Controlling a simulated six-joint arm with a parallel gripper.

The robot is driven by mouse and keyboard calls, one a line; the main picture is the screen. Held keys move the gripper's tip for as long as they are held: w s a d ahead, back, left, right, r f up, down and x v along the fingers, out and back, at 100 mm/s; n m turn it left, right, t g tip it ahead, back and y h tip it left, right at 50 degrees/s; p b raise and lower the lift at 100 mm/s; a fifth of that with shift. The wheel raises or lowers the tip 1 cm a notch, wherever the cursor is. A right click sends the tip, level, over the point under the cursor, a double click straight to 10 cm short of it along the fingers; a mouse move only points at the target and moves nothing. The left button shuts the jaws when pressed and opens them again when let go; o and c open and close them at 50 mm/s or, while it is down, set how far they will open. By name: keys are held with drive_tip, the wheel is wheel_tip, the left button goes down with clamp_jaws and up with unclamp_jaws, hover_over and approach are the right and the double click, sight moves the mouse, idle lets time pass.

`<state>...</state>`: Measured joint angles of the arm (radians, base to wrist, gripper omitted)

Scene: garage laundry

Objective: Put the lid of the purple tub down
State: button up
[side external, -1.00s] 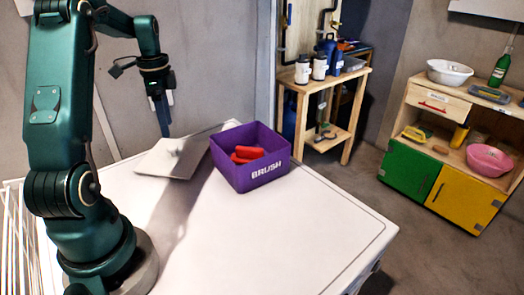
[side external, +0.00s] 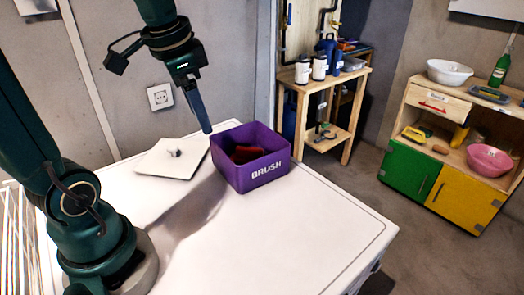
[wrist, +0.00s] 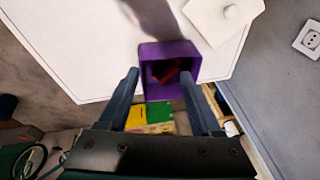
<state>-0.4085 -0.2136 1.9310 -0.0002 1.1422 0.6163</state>
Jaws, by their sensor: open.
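The purple tub (side external: 250,172), marked BRUSH, stands open on the white table with something red (side external: 246,153) inside. It also shows in the wrist view (wrist: 187,50), beyond my fingertips. The lid (side external: 172,160) is a pale flat square with a small round knob. It lies on the table to the left of the tub, apart from my gripper, and shows at the top of the wrist view (wrist: 212,28). My gripper (side external: 206,125) is open and empty, above the table near the tub's back left edge. In the wrist view its two fingers (wrist: 158,78) stand apart with nothing between them.
The white table top (side external: 290,240) is clear in front and to the right of the tub. A wall with a socket (side external: 160,97) is behind. A wooden stand (side external: 325,110) with bottles and a cabinet (side external: 440,150) with bowls stand beyond the table.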

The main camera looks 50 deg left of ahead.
drive_tip(key=s+d+f+n+t+h, duration=0.1)
drive_tip(key=s+d+f+n+t, duration=0.1)
drive_tip(key=s+d, duration=0.4)
drive_tip(key=d+f, duration=0.1)
drive_tip(key=d, duration=0.2)
drive_tip(key=shift+s+d+f+t, duration=0.2)
drive_tip(key=shift+s+d+t, duration=0.1)
drive_tip(key=shift+s, duration=0.1)
drive_tip(key=shift+o, duration=0.3)
drive_tip(key=shift+a+n, duration=0.1)
drive_tip(key=shift+n, duration=0.2)
drive_tip(key=w+a+r+n+t+y, duration=0.1)
drive_tip(key=w+a+r+n, duration=0.15)
drive_tip(key=w, duration=0.25)
drive_tip(key=n+g+y, duration=0.3)
drive_tip(key=n+g, duration=0.2)
drive_tip(key=n, duration=0.5)
hover_over(172, 146)
drive_tip(key=s+d, duration=0.1)
drive_tip(key=d, duration=0.1)
drive_tip(key=f, duration=1)
drive_tip(key=shift+s+d+f, duration=0.1)
drive_tip(key=shift+d+f, duration=0.1)
drive_tip(key=shift+f, duration=0.2)
drive_tip(key=shift+x, duration=2.5)
